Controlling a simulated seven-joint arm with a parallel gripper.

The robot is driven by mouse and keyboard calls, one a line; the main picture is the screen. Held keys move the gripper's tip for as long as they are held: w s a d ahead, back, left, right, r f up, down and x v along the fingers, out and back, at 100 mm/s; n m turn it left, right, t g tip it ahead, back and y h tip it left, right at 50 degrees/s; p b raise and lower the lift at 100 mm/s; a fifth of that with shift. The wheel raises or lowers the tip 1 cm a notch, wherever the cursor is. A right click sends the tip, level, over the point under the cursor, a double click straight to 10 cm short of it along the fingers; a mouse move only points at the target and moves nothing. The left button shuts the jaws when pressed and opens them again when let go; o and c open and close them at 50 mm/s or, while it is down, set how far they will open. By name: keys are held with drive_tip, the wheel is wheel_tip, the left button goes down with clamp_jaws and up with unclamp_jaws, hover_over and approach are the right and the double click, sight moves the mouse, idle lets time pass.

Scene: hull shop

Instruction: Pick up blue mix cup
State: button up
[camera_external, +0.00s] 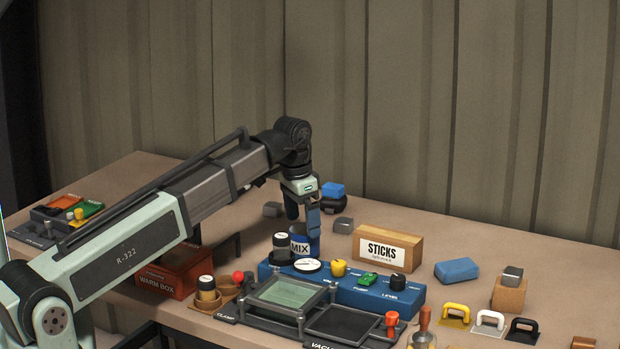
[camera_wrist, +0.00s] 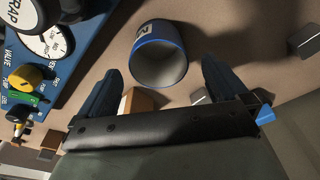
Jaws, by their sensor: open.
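The blue mix cup (camera_external: 300,244) stands at the back edge of the blue panel, its white MIX label facing the external camera. In the wrist view the cup (camera_wrist: 160,55) shows its blue rim and pale, empty-looking inside. My gripper (camera_external: 304,222) points down at the cup, with its lower end close to the cup's top. In the wrist view my gripper (camera_wrist: 161,66) is open, one dark blue finger to each side of the cup in the picture, with gaps showing. I cannot tell exactly how high the fingertips are relative to the rim.
A dark jar (camera_external: 281,246) stands just left of the cup. The blue panel (camera_external: 350,289) with knobs lies in front. A STICKS box (camera_external: 388,249) stands to the right. Small grey blocks (camera_external: 343,225) lie behind. The corrugated wall (camera_external: 420,130) is at the back.

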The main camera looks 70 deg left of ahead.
sight(305, 237)
drive_tip(key=shift+w+f, duration=0.15)
drive_tip(key=shift+f, duration=1.15)
drive_tip(key=shift+w+f, duration=0.15)
drive_tip(key=shift+f, duration=1.15)
drive_tip(key=c, duration=1)
